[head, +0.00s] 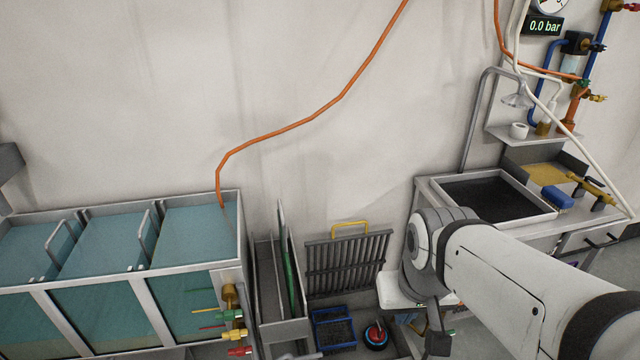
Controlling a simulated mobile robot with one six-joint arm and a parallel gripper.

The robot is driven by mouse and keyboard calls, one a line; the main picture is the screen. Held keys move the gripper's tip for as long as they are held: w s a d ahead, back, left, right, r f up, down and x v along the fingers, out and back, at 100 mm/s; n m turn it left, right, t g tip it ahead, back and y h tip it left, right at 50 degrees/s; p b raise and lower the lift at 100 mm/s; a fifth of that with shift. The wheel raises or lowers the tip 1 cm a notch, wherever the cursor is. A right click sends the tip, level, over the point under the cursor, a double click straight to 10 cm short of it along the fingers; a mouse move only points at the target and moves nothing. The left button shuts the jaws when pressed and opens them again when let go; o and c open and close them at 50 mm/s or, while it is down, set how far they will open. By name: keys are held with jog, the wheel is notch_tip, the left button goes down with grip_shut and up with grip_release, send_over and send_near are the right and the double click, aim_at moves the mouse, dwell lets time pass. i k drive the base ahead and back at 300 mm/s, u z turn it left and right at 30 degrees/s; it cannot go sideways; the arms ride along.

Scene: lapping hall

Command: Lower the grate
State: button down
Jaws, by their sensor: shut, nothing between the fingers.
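The grate (346,266) is a dark rack of upright bars with a yellow handle (350,228) on its top edge. It stands raised and nearly upright against the pale wall, right of the narrow grey bin. My gripper (438,343) is the small dark end below my white arm, low in the picture and to the right of the grate. It is apart from the grate and its handle. It looks shut with nothing in it, but its fingertips are small and partly unclear.
Water tanks (195,237) stand at left, with coloured valves (235,334) on their right side. A grey bin (268,292) holds upright plates. A sink bench (512,212) stands right.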

aim_at(343, 239)
jog(key=i, duration=0.9)
